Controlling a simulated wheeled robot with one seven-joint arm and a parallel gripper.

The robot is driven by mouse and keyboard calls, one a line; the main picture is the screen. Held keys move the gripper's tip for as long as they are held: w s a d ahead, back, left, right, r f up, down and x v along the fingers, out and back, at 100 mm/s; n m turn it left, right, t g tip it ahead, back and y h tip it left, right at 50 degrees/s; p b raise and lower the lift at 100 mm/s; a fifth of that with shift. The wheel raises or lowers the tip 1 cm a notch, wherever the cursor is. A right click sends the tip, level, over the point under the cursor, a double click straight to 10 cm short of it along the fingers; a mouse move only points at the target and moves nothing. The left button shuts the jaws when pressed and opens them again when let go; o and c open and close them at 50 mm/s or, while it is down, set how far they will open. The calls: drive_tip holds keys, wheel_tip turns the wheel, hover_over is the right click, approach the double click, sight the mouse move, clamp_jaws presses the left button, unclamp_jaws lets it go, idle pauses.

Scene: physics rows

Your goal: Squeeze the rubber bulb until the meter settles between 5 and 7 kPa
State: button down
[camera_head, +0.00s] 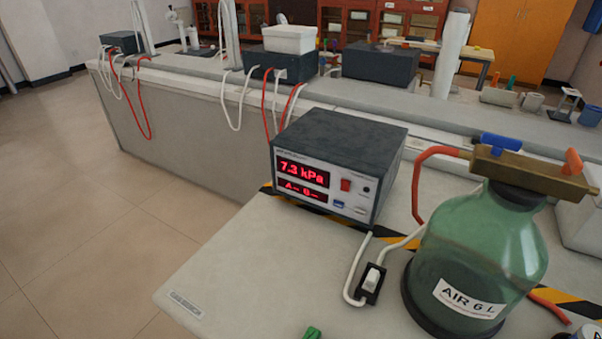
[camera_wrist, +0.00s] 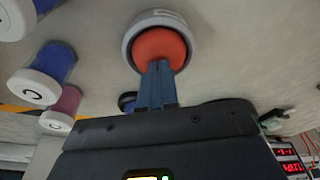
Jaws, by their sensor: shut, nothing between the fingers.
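An orange-red dome in a grey ring, which looks like the rubber bulb (camera_wrist: 160,44), shows at the top of the wrist view. My gripper (camera_wrist: 158,66) is shut with its blue fingers together. The fingertips overlap the dome's lower edge in the picture; I cannot tell whether they touch it. The meter (camera_head: 335,165) stands on the bench in the head view and reads 7.3 kPa in red, with "A-- B--" below. Its red display also shows in the wrist view (camera_wrist: 288,158). The bulb and my gripper are not seen in the head view.
A green jar (camera_head: 470,245) marked "AIR 6 L" stands right of the meter, under a brass manifold (camera_head: 530,172) with blue and orange handles. A black switch box (camera_head: 370,284) lies between them. Blue (camera_wrist: 50,65) and pink (camera_wrist: 65,103) white-capped items stand left of the bulb.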

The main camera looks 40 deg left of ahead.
drive_tip(key=shift+r+p, duration=1.45)
drive_tip(key=shift+r, duration=0.2)
wheel_tip(320, 180, up, 7)
idle(0.5)
idle(0.5)
